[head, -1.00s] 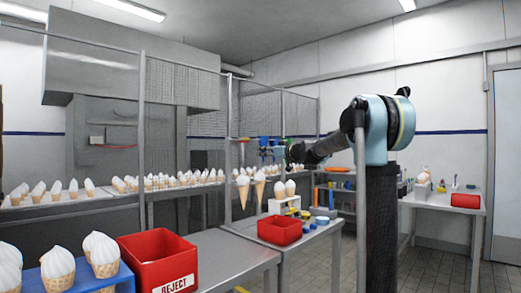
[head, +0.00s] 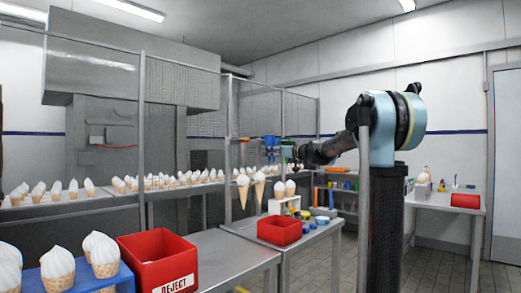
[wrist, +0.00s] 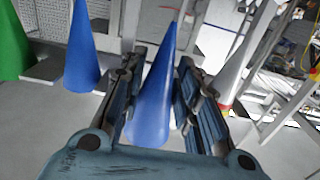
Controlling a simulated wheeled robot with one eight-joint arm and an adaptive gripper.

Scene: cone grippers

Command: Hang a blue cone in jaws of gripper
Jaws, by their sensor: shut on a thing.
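A blue cone (wrist: 152,100) is between the two fingers of my gripper (wrist: 158,70) in the wrist view. The fingers are shut on it, and its narrow tip points up in that picture. A second blue cone (wrist: 82,52) is to the left of my gripper, apart from it. A green cone (wrist: 14,45) is at the far left edge. In the head view my gripper (head: 289,152) is small, beside blue shapes (head: 270,142) at the rack. The held cone cannot be told apart there.
A pale cone-like shape (wrist: 238,75) is right of my gripper in the wrist view. In the head view, ice cream cones (head: 243,190) hang below the rack. A red bin (head: 280,231) is on the table below, and a red reject bin (head: 158,262) stands nearer.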

